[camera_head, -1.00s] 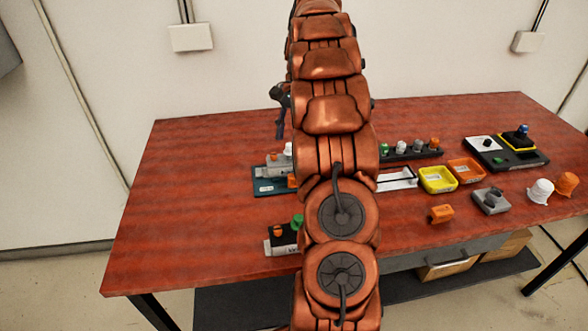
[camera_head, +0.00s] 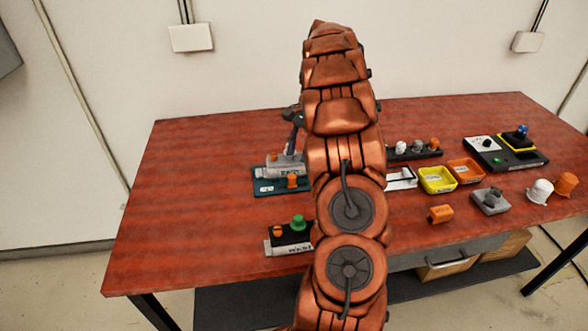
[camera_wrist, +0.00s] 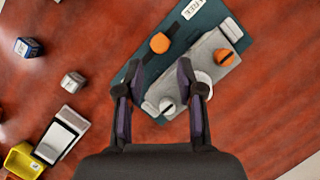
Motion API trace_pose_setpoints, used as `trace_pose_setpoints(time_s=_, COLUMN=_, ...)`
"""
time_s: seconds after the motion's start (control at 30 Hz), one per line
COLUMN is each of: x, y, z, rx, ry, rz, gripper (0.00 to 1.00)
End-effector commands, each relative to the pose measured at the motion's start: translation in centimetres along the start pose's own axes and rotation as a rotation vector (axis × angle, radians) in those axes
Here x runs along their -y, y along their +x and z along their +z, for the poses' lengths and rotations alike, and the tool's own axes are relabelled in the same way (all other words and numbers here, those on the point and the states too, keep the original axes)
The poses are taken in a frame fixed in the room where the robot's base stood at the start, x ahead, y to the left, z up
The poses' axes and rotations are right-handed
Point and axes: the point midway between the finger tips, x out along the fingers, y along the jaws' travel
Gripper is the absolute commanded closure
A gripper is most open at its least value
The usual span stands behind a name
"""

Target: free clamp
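A grey clamp-like fixture (camera_head: 285,167) sits on a teal plate (camera_head: 265,187) left of my arm. The wrist view shows its grey body (camera_wrist: 200,70) on the teal plate (camera_wrist: 205,22), with an orange knob (camera_wrist: 223,57) and a small grey knob (camera_wrist: 167,105). An orange piece (camera_wrist: 159,43) is on the plate beside the grey body. A white round part (camera_wrist: 203,84) is partly behind the right finger. My gripper (camera_wrist: 160,72) is open over the fixture, fingers apart and nothing visibly held. Whether a finger touches the fixture cannot be told. In the head view my gripper (camera_head: 295,147) is just above it.
A black box with a green button (camera_head: 298,221) stands in front of the plate. Yellow (camera_head: 437,180) and orange (camera_head: 466,170) trays, a grey block (camera_head: 491,201) and a black panel (camera_head: 505,153) are to the right. The table's left side is clear.

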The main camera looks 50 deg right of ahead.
Motion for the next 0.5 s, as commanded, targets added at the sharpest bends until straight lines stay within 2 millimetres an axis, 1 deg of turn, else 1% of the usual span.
trace_pose_setpoints(time_s=0.4, x=-0.1, y=4.7, z=0.1, rx=0.002, ry=0.002, rz=0.003, gripper=0.62)
trace_pose_setpoints(time_s=0.5, x=0.0, y=5.5, z=0.0, rx=-0.001, ry=0.001, rz=0.000, gripper=0.62)
